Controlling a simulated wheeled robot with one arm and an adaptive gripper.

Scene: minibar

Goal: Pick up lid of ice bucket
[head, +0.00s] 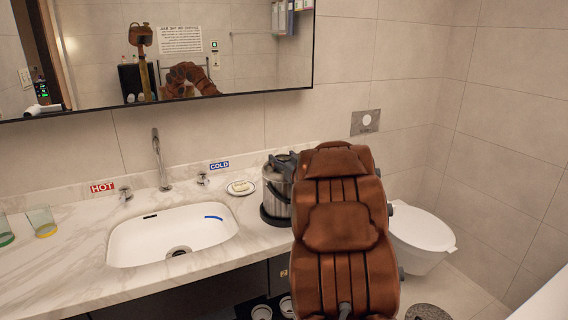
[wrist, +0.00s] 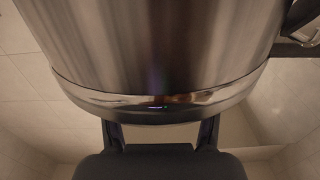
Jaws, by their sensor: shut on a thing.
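The ice bucket (head: 277,192) is a steel cylinder on the counter, right of the sink, partly hidden behind my brown arm. In the wrist view its brushed steel wall (wrist: 165,45) fills the upper part, with a shiny band along the edge nearest my gripper. A dark side handle (wrist: 301,14) shows at the right. My gripper (wrist: 161,128) has its two dark fingers up against that banded end, shut on the lid. The gripped part of the lid is hidden. In the head view my gripper (head: 284,163) is at the bucket's top, mostly blocked by my arm.
A white sink (head: 172,234) with a tall faucet (head: 160,160) lies left of the bucket. A soap dish (head: 240,188) stands close beside it. Glasses (head: 41,221) are at the far left. A toilet (head: 420,235) is to the right, and a mirror hangs above the counter.

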